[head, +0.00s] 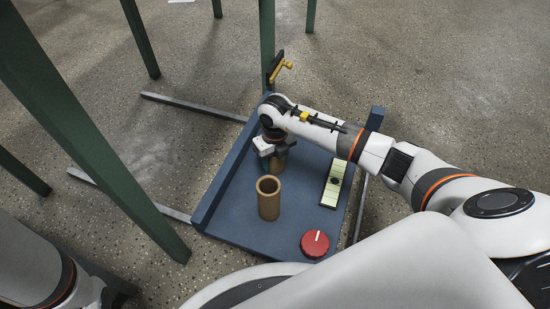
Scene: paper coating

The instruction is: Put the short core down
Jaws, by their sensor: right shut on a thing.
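My right gripper (271,152) is over the far part of the blue tray (245,226), pointing down. I cannot tell whether this core touches the tray floor. Another brown, hollow core (269,204) stands upright on the tray, nearer to me. Only part of my left arm shows at the lower left; its gripper is out of view.
A red round knob (315,243) is at the tray's near right. A pale strip with a dark part (333,186) lies along the right side. Green posts (267,45) stand around, one close behind the tray. Bare tray floor lies left of the standing core.

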